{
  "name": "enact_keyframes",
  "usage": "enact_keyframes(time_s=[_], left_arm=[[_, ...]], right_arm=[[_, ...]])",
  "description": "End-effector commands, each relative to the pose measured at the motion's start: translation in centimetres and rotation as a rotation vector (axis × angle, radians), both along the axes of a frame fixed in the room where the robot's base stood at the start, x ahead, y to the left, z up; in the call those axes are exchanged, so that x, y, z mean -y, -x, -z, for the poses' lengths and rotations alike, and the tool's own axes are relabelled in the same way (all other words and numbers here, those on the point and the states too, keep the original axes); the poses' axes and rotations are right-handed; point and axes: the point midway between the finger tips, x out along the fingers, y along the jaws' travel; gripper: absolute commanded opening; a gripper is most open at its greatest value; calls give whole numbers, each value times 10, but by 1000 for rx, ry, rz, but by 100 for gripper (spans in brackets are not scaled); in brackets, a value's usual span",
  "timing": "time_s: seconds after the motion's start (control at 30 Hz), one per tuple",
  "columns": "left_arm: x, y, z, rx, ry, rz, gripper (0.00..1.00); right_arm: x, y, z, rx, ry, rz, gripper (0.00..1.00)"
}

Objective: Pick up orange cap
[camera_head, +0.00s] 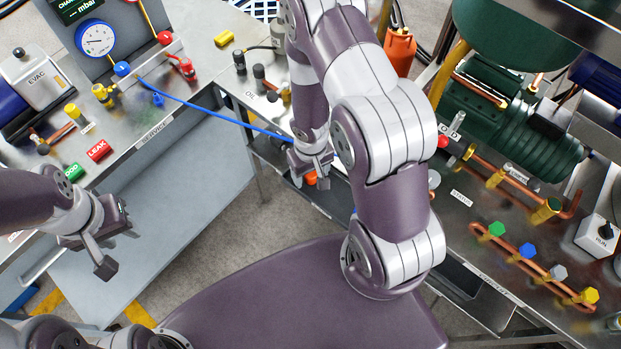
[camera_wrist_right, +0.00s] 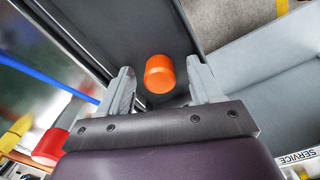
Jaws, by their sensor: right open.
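The orange cap (camera_wrist_right: 159,74) is a short orange cylinder on a dark grey surface in the right wrist view. In the head view a small part of the orange cap (camera_head: 311,179) shows just below my right gripper (camera_head: 313,168). In the right wrist view my right gripper (camera_wrist_right: 160,90) is open, and the cap appears between its two fingers, near their tips. I cannot tell whether the fingers touch it. My left gripper (camera_head: 118,246) is at the left in the head view, over the floor side of the bench, with its fingers apart and nothing between them.
A blue hose (camera_head: 205,108) runs from the gauge bench to behind my right arm. The service bench (camera_head: 150,118) holds valves and a LEAK label (camera_head: 99,150). A green compressor (camera_head: 510,130) and copper pipes with coloured caps stand at the right. A red part (camera_wrist_right: 50,146) shows in the wrist view.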

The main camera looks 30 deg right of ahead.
Motion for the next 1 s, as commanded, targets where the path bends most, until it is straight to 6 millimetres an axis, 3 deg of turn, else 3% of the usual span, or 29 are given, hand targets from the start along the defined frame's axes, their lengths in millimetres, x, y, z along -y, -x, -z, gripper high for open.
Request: enact_keyframes(time_s=[0.17,0.3,0.37,0.67,1.0], left_arm=[[0,0,-2,1,0,0,37],[0,0,-2,1,0,0,37],[0,0,-2,1,0,0,37],[0,0,-4,1,0,0,37],[0,0,-44,1,0,0,37]], right_arm=[[0,0,-2,0,0,0,62],[0,0,-2,0,0,0,16],[0,0,-2,0,0,1,0],[0,0,-4,0,0,1,0],[-1,-2,-41,1,0,0,0]])
